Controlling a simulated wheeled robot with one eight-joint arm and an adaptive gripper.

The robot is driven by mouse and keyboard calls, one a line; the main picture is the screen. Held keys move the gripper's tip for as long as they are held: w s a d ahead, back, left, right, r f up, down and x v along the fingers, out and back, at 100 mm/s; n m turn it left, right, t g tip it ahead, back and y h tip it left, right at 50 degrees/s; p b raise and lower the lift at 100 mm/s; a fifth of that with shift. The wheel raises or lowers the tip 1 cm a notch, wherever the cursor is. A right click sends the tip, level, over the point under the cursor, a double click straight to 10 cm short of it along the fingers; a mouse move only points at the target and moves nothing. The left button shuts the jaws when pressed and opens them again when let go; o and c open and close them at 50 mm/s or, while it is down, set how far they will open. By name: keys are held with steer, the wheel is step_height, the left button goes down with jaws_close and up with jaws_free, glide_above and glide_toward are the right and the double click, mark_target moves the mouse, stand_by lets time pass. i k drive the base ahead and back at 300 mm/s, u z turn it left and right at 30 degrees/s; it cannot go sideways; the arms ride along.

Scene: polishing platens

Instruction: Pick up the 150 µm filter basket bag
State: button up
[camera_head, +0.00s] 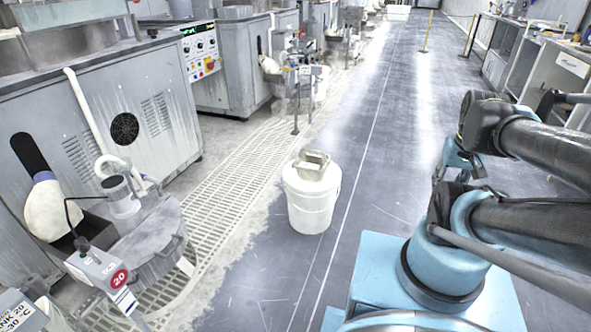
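No label reading 150 µm is legible, so I cannot tell for sure which thing is the filter basket bag. A white, rounded, bag-like thing (48,210) with a dark blue top hangs at the left, beside the nearest grey machine. A similar pale one (268,64) shows farther back by the second machine. What looks like my gripper (461,167) is at the right, small and partly hidden by my arm. It is far from both bag-like things and touches neither. Its fingers are too unclear to tell open from shut.
A white bucket (311,205) with a pale handled item (312,160) on top stands mid-floor. Floor grating (225,185) runs along the machines. The dark aisle (385,120) is clear.

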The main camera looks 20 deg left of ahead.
mark_target(312, 165)
steer(key=u, duration=2.25)
steer(key=i, duration=1.2)
steer(key=z, duration=1.05)
